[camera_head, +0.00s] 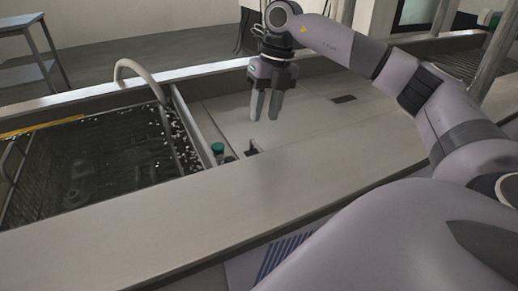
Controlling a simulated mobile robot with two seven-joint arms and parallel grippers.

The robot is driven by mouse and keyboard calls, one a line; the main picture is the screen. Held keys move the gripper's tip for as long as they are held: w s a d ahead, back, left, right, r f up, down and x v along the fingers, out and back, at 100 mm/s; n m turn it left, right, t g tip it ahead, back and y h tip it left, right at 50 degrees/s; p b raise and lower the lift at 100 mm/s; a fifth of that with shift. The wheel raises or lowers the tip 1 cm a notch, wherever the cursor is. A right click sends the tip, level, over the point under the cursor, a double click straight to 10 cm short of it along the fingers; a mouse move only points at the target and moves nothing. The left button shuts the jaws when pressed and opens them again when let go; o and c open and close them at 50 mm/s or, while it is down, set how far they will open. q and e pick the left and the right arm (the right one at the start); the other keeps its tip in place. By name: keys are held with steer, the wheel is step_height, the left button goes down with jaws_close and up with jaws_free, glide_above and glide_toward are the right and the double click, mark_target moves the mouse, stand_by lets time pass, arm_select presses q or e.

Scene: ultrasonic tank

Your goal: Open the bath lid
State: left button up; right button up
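My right gripper (265,117) hangs fingers-down over a pale flat panel (310,125) in the recessed top of the tank. Its two fingers are apart with nothing between them. The panel looks like the bath lid and lies flat, but I cannot tell its edges for sure. A small dark fitting (251,149), perhaps a handle or latch, stands near the front of the panel, below and left of the fingers. A dark flat patch (343,98) lies farther right on it. I cannot tell whether the fingers touch the panel. My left gripper is not in view.
An open bath of dark liquid (100,150) lies at the left, with a curved pale pipe (140,72) over it. A green-topped knob (217,148) stands beside the dark fitting. The broad front ledge (200,215) is clear. A metal table (30,60) stands at the back left.

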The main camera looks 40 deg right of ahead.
mark_target(258, 146)
steer(key=shift+w+a+f+b, duration=0.1)
steer(key=shift+a+f+b, duration=0.1)
steer(key=shift+f, duration=1.1)
steer(key=shift+w+a+f+b, duration=0.1)
steer(key=shift+a+f+b, duration=0.15)
steer(key=shift+f, duration=1)
steer(key=shift+w+a+f+b, duration=0.1)
steer(key=shift+a+f+b, duration=0.1)
steer(key=shift+f, duration=1.1)
jaws_close()
